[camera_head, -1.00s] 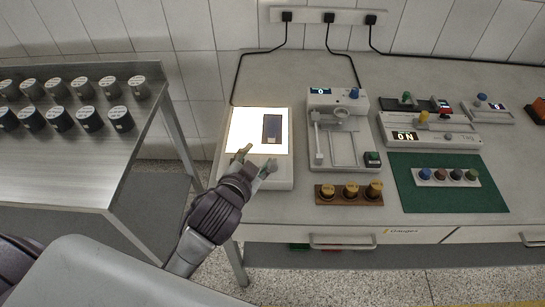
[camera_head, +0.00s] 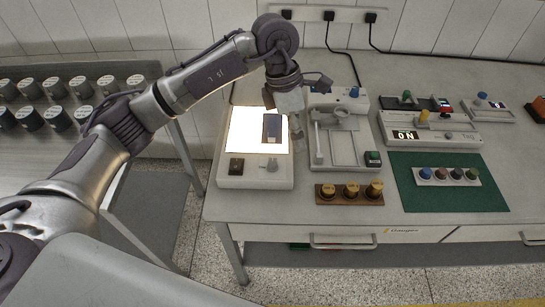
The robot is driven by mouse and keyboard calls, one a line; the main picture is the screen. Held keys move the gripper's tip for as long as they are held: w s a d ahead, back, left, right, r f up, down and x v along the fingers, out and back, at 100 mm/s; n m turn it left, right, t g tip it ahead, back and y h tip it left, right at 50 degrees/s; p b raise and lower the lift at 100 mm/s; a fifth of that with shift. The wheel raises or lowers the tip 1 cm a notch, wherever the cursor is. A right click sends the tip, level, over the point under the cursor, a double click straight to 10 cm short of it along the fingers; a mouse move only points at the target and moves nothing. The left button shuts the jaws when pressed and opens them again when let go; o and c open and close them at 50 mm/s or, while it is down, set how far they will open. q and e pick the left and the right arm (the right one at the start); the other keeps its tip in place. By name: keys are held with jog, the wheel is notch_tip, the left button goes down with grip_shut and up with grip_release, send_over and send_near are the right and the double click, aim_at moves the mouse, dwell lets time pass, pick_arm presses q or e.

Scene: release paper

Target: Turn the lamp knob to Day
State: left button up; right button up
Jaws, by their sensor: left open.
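The lamp is a white box (camera_head: 227,181) with a glowing panel (camera_head: 245,132) on top. Its small grey knob (camera_head: 270,164) stands on the front strip, to the right of a black square part (camera_head: 236,165). The knob's setting is too small to read. My left arm arches in above the panel's back. My right gripper is out of view.
A metal table (camera_head: 98,75) with dark cylinders is at left.

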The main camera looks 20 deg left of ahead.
aim_at(273, 160)
pick_arm(q)
jog(key=w+a+r+y, duration=0.1)
jog(key=a+y, duration=0.2)
jog(key=a, duration=0.3)
jog(key=shift+n, duration=0.3)
notch_tip(273, 160, down, 13)
jog(key=p, duration=0.3)
jog(key=shift+s+d, duration=0.1)
jog(key=shift+d, duration=0.05)
grip_shut()
